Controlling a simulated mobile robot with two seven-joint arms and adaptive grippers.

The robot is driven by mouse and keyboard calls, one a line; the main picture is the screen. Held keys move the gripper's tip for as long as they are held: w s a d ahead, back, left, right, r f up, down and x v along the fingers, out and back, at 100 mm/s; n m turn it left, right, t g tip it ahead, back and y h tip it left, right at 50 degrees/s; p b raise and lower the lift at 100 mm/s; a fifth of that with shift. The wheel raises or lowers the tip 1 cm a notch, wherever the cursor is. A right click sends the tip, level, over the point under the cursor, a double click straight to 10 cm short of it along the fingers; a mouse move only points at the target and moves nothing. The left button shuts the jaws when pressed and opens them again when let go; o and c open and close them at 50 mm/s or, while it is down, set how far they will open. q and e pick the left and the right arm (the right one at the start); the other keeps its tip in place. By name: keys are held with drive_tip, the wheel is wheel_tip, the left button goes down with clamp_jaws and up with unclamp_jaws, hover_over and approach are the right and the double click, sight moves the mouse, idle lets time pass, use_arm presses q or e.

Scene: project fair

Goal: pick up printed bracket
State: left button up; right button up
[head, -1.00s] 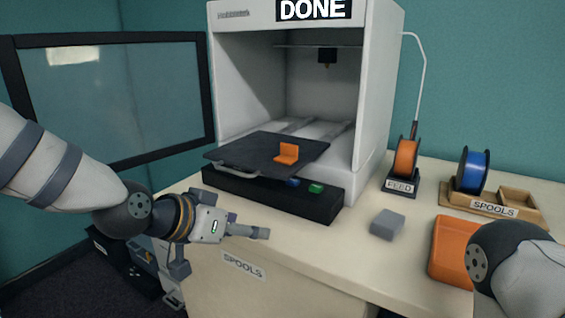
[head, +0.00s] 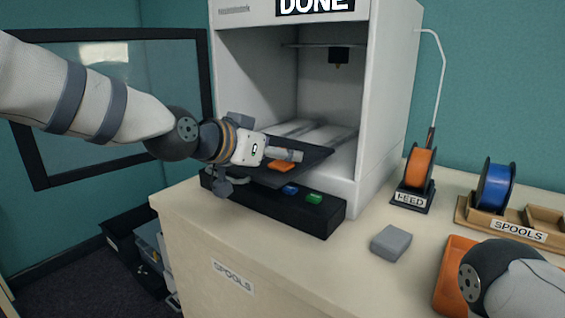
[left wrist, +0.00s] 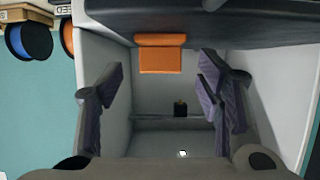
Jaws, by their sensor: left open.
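The orange printed bracket (head: 281,166) sits on the dark build plate (head: 318,160) that sticks out of the white printer's front. My left gripper (head: 296,155) is open and empty, right at the bracket, and its fingers hide the bracket's upper part in the head view. In the left wrist view the bracket (left wrist: 162,60) shows whole, lined up with the gap between the two spread fingers (left wrist: 160,80). I cannot tell whether a finger touches it. Of my right arm only a link shows at the bottom right; its gripper is out of view.
The printer (head: 385,120) walls and roof surround the plate's rear. Its black base carries a blue button (head: 290,189) and a green button (head: 314,198). A grey block (head: 391,242), an orange tray (head: 449,280), the feed spool (head: 420,168) and a spool rack (head: 515,226) stand to the right.

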use_arm(q)
drive_tip(key=shift+x, duration=1.25)
drive_tip(key=shift+s+a, duration=0.1)
drive_tip(key=c, duration=0.9)
drive_tip(key=shift+r, duration=0.1)
